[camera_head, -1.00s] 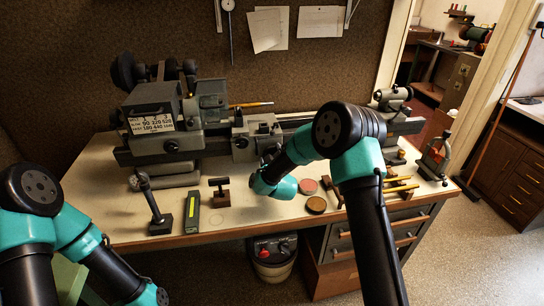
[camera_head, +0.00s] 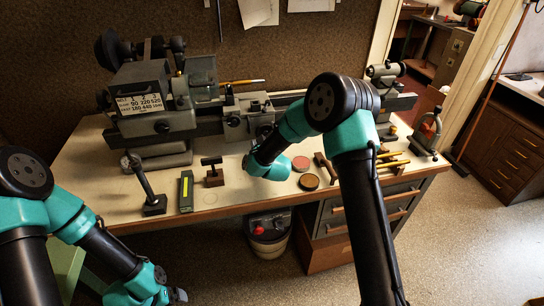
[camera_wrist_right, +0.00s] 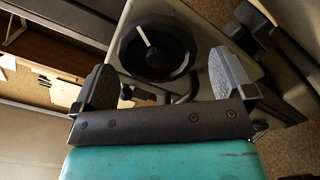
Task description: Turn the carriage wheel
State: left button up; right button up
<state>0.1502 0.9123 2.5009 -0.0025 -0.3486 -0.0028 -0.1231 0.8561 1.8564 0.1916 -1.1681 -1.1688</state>
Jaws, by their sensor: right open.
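The carriage wheel (camera_wrist_right: 158,48) is a black round handwheel with a white mark on its face, near the top middle of the right wrist view. It sits on the front of the lathe carriage (camera_head: 236,120). In the head view the wheel is small, dark and partly hidden by my right wrist. My right gripper (camera_wrist_right: 163,75) is open and faces the wheel, one finger to each side of it in the picture. I see no contact; the gap in depth is unclear. My left gripper (camera_head: 176,295) shows only in part at the bottom left, away from the lathe.
On the bench front stand an upright dark lever (camera_head: 144,182), a green box (camera_head: 187,190) and a small T-handled tool (camera_head: 212,172). Round tins (camera_head: 309,182), yellow-handled tools (camera_head: 392,160) and a small red-and-grey stand (camera_head: 428,132) lie to the right.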

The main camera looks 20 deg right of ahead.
jog(key=s+a, duration=0.1)
jog(key=s, duration=1.4)
jog(key=shift+s, duration=0.4)
